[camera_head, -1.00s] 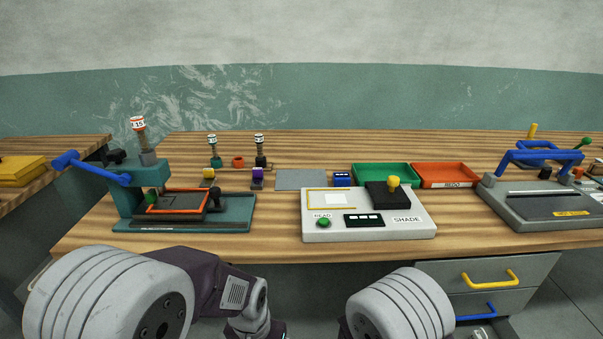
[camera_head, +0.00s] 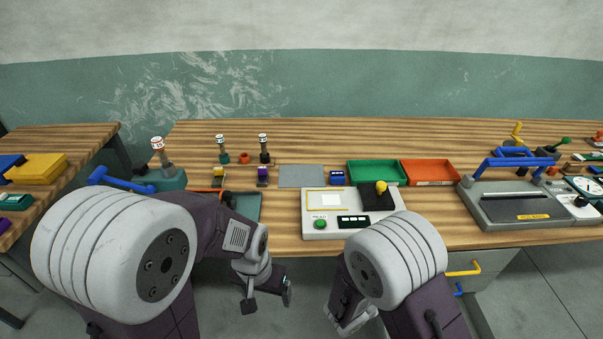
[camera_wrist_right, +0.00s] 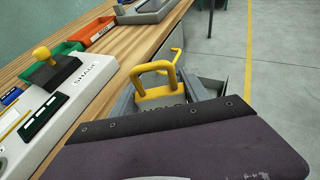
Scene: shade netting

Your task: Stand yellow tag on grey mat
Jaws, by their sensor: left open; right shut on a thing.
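The yellow tag (camera_wrist_right: 158,76) is a loop over a block with dark lettering, partly cut off by my wrist. My right gripper (camera_wrist_right: 165,97) is shut on it, a grey finger on each side, in front of the bench and over the drawer area. In the head view my right gripper (camera_head: 347,318) is low in front of the bench, and the tag is hidden there. The grey mat (camera_head: 302,176) lies flat and bare at the back of the bench. My left gripper (camera_head: 268,298) is open and empty in front of the bench, well away from the mat.
The white SHADE device (camera_head: 318,232) stands in front of the mat. A blue block (camera_head: 338,178), a green tray (camera_head: 378,173) and a red tray (camera_head: 430,172) are right of it. A purple item (camera_head: 262,175) and a yellow-topped item (camera_head: 218,177) stand to its left.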

